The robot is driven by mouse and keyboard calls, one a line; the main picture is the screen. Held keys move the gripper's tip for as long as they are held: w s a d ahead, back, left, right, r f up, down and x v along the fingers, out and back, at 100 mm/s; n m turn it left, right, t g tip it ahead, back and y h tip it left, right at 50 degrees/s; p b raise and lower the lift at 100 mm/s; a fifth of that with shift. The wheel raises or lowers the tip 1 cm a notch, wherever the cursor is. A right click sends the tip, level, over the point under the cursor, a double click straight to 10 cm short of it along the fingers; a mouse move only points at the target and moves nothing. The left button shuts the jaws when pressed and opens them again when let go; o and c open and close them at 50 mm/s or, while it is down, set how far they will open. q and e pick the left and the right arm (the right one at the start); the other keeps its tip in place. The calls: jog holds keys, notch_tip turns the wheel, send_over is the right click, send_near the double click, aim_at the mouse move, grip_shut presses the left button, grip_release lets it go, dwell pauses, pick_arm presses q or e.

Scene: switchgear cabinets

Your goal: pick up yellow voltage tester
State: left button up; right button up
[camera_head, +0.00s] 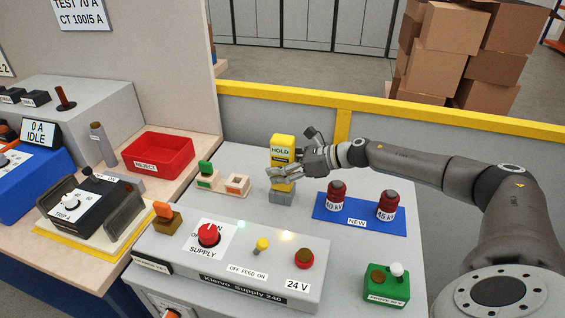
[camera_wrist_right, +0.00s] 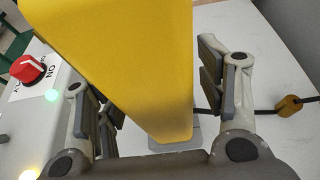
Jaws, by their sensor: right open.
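The yellow voltage tester (camera_head: 284,146) stands upright on a small grey base (camera_head: 281,196) on the light table, with a HOLD label near its top. My right gripper (camera_head: 285,170) reaches it from the right and is open, its fingers at the tester's body. In the right wrist view the tester (camera_wrist_right: 130,60) fills the middle, and the open fingers of my right gripper (camera_wrist_right: 155,100) stand to its left and right. A gap shows between the right finger and the tester. My left gripper is not in view.
A blue mat (camera_head: 360,228) with two dark red parts lies right of the tester. The supply box (camera_head: 225,275) with its red knob (camera_head: 209,234) is in front. Small wooden holders (camera_head: 237,185) stand to the left, beyond them a red REJECT tray (camera_head: 158,168). A yellow rail (camera_head: 400,115) runs behind.

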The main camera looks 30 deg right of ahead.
jog(key=c, duration=1.2)
jog(key=shift+c, duration=0.4)
jog(key=shift+r, duration=0.1)
